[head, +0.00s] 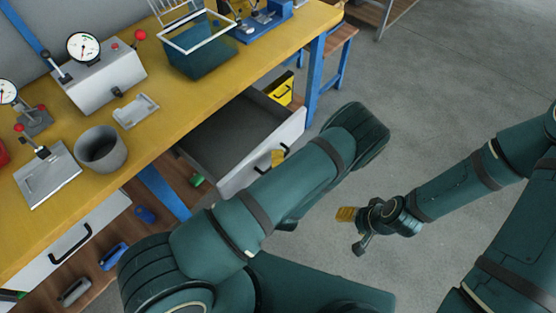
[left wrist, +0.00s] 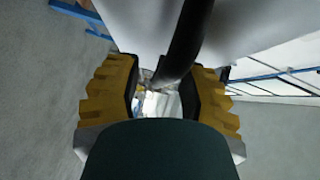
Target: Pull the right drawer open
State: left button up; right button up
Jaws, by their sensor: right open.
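The right drawer (head: 226,176) stands pulled out from under the yellow workbench (head: 215,88), with its grey inside showing. Its white front faces my left arm. My left gripper (head: 277,158) is at the black handle of this drawer, mostly hidden by my arm in the head view. In the left wrist view the black handle (left wrist: 188,40) runs between the two yellow fingers of my left gripper (left wrist: 165,85). I cannot tell whether the pads press on it. My right gripper (head: 350,230) is open and empty above the floor, apart from the drawer.
A closed left drawer (head: 105,219) with a black handle is at lower left. On the bench are a grey cup (head: 101,150), a gauge press (head: 103,77) and a teal bin (head: 200,58). A wooden stool (head: 340,45) stands beyond the bench. Grey floor on the right is clear.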

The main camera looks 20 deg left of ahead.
pick_arm(q)
jog(key=shift+s, duration=0.1)
jog(key=v, duration=0.7)
jog(key=shift+s, duration=0.25)
dwell(0.5)
